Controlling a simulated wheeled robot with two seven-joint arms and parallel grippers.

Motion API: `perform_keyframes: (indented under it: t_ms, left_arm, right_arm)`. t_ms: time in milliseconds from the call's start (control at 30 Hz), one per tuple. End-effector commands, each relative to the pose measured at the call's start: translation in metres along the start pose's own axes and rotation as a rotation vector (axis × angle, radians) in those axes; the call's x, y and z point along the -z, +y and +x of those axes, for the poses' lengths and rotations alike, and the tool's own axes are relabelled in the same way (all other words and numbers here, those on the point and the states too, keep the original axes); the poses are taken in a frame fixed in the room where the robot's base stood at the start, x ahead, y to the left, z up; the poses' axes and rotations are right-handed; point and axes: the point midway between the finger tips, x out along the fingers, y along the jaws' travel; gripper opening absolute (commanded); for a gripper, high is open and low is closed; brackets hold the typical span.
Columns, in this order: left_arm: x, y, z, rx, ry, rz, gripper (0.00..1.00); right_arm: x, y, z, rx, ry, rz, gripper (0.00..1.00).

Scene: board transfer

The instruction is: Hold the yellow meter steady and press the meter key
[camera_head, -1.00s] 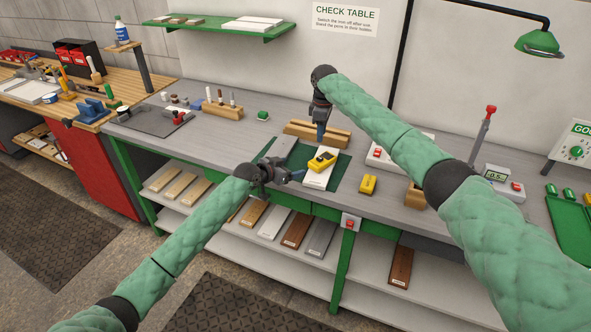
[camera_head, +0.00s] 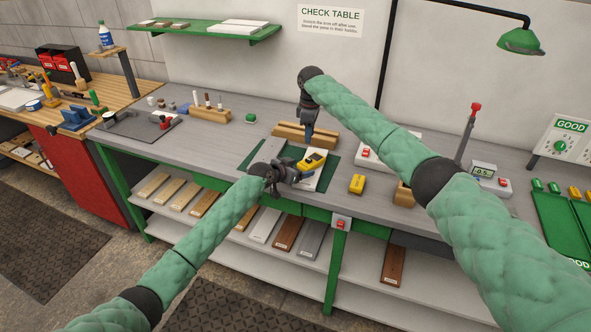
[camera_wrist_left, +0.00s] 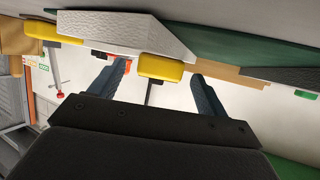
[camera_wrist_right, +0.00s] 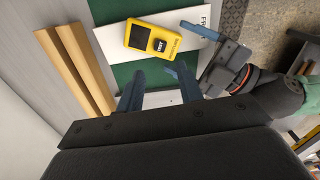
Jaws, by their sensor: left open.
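The yellow meter (camera_head: 312,160) lies on a white board (camera_head: 313,179) on the green mat (camera_head: 329,178). My left gripper (camera_head: 297,167) is open at the meter's near left side. In the left wrist view, the yellow meter (camera_wrist_left: 162,68) appears between its spread fingers; contact cannot be told. My right gripper (camera_head: 307,134) points down behind the meter, with its fingers (camera_wrist_right: 158,88) apart and empty.
A wooden block (camera_head: 290,131) stands behind the mat. A second yellow device (camera_head: 357,184) sits to the right, beside a small wooden block (camera_head: 403,195). A green tray (camera_head: 560,225) lies at far right.

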Motion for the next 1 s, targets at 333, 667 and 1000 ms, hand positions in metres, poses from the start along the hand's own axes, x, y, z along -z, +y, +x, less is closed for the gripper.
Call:
perform_keyframes:
  t_ms: [333, 667, 1000]
  left_arm:
    - [-0.0002, -0.0003, 0.0003, 0.000, 0.000, 0.000, 0.55]
    - [-0.0003, -0.0004, 0.0001, 0.001, 0.000, 0.000, 0.23]
    - [-0.0004, -0.0005, 0.0001, 0.001, 0.000, 0.000, 0.23]
  right_arm:
    - [-0.0001, 0.0000, 0.0000, 0.000, 0.000, 0.000, 0.36]
    - [-0.0001, 0.0000, 0.0000, 0.000, 0.000, 0.000, 0.05]
    - [-0.0001, 0.0000, 0.0000, 0.000, 0.000, 0.000, 0.00]
